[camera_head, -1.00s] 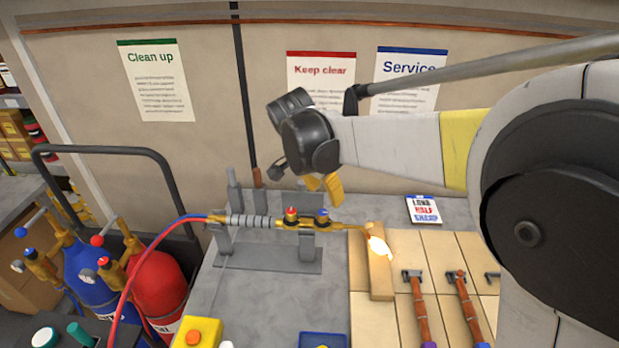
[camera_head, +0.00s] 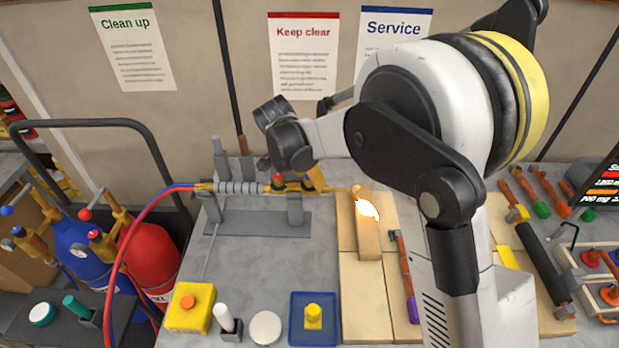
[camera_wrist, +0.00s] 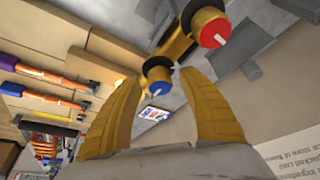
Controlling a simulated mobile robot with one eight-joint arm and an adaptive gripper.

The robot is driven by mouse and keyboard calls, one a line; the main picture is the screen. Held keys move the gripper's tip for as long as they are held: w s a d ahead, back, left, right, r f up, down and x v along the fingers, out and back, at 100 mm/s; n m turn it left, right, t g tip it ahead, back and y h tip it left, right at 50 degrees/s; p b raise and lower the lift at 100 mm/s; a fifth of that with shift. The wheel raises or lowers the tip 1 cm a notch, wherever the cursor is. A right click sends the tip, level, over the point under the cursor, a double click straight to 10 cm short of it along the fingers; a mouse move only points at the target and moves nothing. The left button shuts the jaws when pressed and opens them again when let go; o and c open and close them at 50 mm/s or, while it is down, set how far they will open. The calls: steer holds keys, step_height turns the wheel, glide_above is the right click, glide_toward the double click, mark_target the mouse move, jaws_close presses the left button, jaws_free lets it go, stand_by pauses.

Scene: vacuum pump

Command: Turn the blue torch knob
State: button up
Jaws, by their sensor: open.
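The torch (camera_head: 240,188) rests horizontally in a grey stand (camera_head: 260,224), its flame (camera_head: 368,210) burning at the right end. Its red knob (camera_head: 277,178) shows left of my gripper (camera_head: 316,180), whose yellow fingers are down at the torch. The blue knob is hidden behind the gripper in the head view. In the wrist view, the blue knob (camera_wrist: 158,86) appears between the open fingertips of my gripper (camera_wrist: 160,80); I cannot tell if they touch it. The red knob (camera_wrist: 213,33) is just beyond the right finger.
A wooden block (camera_head: 366,238) lies by the flame. Red and blue hoses (camera_head: 130,235) run left to the gas cylinders (camera_head: 150,258). A yellow box with an orange button (camera_head: 190,308) and a blue tray (camera_head: 314,338) stand in front. Tools lie at right.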

jaws_close()
